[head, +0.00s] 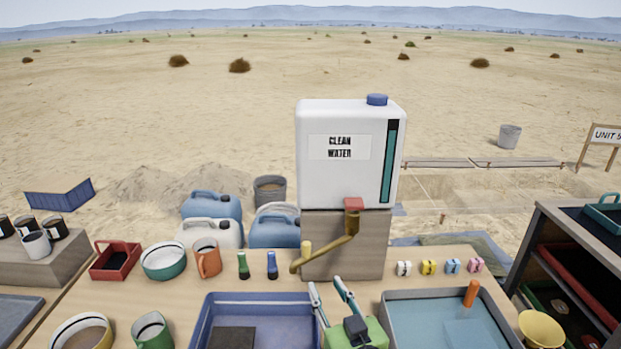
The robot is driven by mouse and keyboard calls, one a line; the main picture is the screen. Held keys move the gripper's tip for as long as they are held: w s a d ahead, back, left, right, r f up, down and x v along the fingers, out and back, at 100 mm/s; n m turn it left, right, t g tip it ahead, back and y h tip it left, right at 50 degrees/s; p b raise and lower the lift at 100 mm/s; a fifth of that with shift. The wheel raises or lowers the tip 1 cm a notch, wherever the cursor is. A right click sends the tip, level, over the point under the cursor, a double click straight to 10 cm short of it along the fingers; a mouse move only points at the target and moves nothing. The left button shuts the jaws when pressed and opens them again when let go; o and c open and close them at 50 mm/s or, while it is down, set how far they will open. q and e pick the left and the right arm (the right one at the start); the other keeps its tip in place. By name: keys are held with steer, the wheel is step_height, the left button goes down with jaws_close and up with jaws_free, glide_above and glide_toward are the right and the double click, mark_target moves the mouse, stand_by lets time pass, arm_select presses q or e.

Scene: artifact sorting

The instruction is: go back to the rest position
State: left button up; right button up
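My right gripper (326,285) is at the bottom centre of the head view. Its two pale fingers point away from me and stand apart, with nothing seen between them. It is between the blue basin (205,318) and the grey-rimmed basin (388,318), in front of the water tank's stand (345,255). My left gripper is not in view.
A white clean-water tank (325,180) with a brass spout (335,250) stands behind the gripper. Mugs, bowls, two small bottles and several small coloured spools stand on the table (130,295). A shelf (545,235) is at the right.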

steer(key=s+d+f+m+g+h, duration=0.1)
steer(key=s+d+f+g+h, duration=0.2)
steer(key=s+d+f+g, duration=0.65)
steer(key=s+d+f+g+h, duration=0.1)
steer(key=s+d+f+g, duration=0.3)
steer(key=s, duration=0.7)
steer(key=s+d+f+t+h, duration=0.15)
steer(key=s+f, duration=0.35)
steer(key=s, duration=0.6)
steer(key=s+d+f+g, duration=0.1)
steer(key=s+f+g, duration=0.15)
steer(key=f, duration=2.65)
steer(key=s+d+f+g, duration=0.1)
steer(key=s+d+f, duration=0.2)
steer(key=s+f, duration=1)
steer(key=s, duration=0.4)
steer(key=shift+f+y, duration=0.35)
steer(key=shift+f, duration=0.05)
